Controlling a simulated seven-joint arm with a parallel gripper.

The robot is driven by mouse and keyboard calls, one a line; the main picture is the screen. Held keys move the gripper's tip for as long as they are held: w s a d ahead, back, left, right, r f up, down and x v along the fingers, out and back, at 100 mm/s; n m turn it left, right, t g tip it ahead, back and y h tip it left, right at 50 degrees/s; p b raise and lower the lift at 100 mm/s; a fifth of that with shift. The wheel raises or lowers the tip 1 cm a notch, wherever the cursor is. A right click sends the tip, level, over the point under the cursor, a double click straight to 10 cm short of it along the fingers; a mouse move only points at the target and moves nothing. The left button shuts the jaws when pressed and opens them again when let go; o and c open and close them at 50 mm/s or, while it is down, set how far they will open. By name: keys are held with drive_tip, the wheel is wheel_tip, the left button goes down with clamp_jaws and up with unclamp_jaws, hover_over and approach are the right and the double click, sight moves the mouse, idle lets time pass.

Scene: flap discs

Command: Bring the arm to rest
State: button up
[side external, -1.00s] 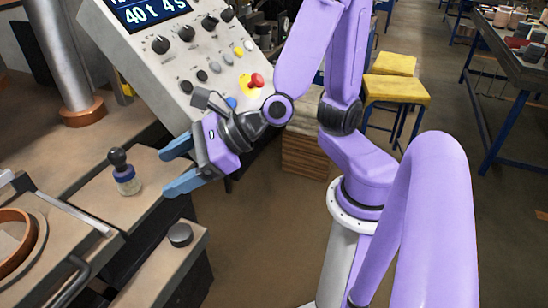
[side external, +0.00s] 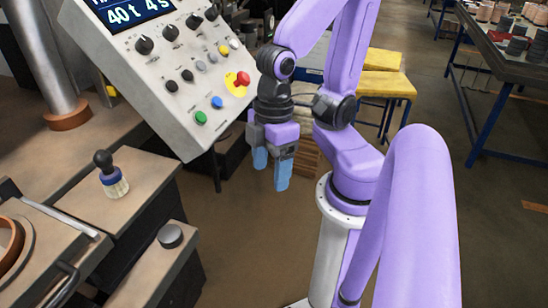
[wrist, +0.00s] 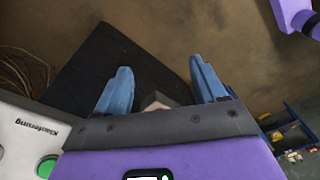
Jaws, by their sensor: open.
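My gripper (side external: 272,168) hangs with its blue fingers pointing down in the side external view, right of the control panel and close to my own base column. The fingers are apart, with nothing seen between them in that view. In the wrist view my gripper (wrist: 160,88) shows both blue fingers spread apart over the floor and a dark flat area. A small grey-brown shape shows at the gripper's middle between the finger bases; I cannot tell what it is.
The control panel (side external: 165,75), with knobs and a red button, stands left of my gripper. A brush with a dark knob (side external: 112,176) and a dark round knob (side external: 170,236) sit on the bench at left. Yellow-topped stools (side external: 385,84) stand behind. Floor below the gripper looks clear.

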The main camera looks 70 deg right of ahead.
drive_tip(key=shift+d+r+n+h, duration=0.15)
drive_tip(key=shift+d+n+h, duration=0.25)
drive_tip(key=shift+d+n, duration=0.6)
